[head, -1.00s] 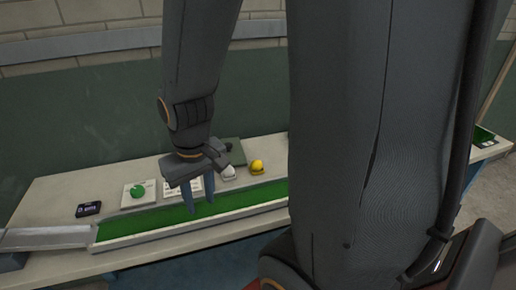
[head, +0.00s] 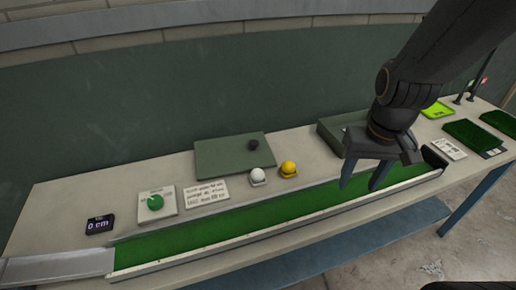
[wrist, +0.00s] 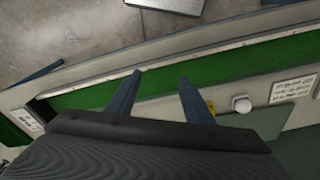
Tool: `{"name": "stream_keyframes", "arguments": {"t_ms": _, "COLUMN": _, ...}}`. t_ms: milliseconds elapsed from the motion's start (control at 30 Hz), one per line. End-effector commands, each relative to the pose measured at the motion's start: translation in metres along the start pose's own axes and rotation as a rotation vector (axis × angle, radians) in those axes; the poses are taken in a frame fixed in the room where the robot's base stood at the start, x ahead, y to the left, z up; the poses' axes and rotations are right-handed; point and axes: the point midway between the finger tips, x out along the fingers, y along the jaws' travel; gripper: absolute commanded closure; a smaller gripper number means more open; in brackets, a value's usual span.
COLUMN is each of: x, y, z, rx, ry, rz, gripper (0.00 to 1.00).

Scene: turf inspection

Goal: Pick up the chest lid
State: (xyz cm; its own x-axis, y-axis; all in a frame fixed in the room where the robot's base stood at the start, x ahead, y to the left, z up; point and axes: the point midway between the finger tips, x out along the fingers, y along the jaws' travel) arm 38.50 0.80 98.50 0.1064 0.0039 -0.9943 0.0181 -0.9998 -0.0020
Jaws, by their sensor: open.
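The chest lid is a flat grey-green panel (head: 222,160) with a black knob (head: 253,145). In the head view it lies on the bench behind the white and yellow balls. A grey-green box (head: 330,134), which looks like the chest, stands to its right, partly hidden by my arm. My gripper (head: 360,187) is open and empty, pointing down over the right part of the turf strip, apart from the lid and to its right. In the wrist view its two fingers (wrist: 160,76) are spread over the strip with nothing between them.
The green turf strip (head: 230,222) with pale rails runs along the bench front. A white ball (head: 258,176) and a yellow ball (head: 289,169) sit before the lid.

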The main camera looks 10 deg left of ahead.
Motion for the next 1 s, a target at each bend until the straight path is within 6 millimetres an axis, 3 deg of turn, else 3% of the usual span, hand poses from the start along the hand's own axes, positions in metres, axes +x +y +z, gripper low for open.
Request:
{"name": "stream_keyframes", "arguments": {"t_ms": 167, "x": 0.001, "y": -0.051, "z": -0.077, "rx": -0.096, "ry": -0.023, "rz": -0.011, "gripper": 0.53}}
{"name": "stream_keyframes", "arguments": {"t_ms": 300, "x": 0.005, "y": -0.119, "z": -0.142, "rx": -0.187, "ry": -0.055, "rz": -0.017, "gripper": 0.53}}
{"name": "stream_keyframes", "arguments": {"t_ms": 433, "x": 0.01, "y": -0.184, "z": -0.184, "rx": -0.26, "ry": -0.078, "rz": -0.018, "gripper": 0.53}}
{"name": "stream_keyframes", "arguments": {"t_ms": 600, "x": 0.014, "y": -0.248, "z": -0.211, "rx": -0.325, "ry": -0.097, "rz": -0.018, "gripper": 0.53}}
{"name": "stream_keyframes", "arguments": {"t_ms": 700, "x": 0.015, "y": -0.268, "z": -0.216, "rx": -0.344, "ry": -0.103, "rz": -0.017, "gripper": 0.53}}
{"name": "stream_keyframes", "arguments": {"t_ms": 1000, "x": 0.039, "y": -0.276, "z": -0.215, "rx": -0.351, "ry": -0.108, "rz": -0.016, "gripper": 0.53}}
